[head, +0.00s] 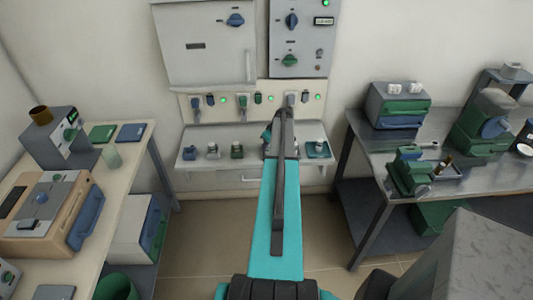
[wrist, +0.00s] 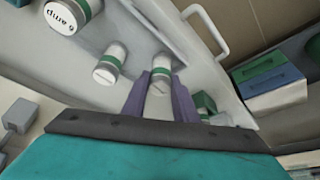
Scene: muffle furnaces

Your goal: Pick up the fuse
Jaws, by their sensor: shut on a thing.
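My gripper (wrist: 160,100) has its two purple fingers closed on the sides of a pale grey cylindrical fuse (wrist: 160,84). A larger green-banded fuse marked "6 amp" (wrist: 73,14) is at the upper left. In the head view my arm reaches over the white shelf (head: 255,180) and hides the gripper and the held fuse.
Above the shelf is a strip of sockets with green lights (head: 222,101), under a grey cabinet (head: 205,55) and a switch panel (head: 300,50). A small tray (head: 318,150) is right of my arm. Benches flank both sides; floor (head: 220,215) lies clear between them.

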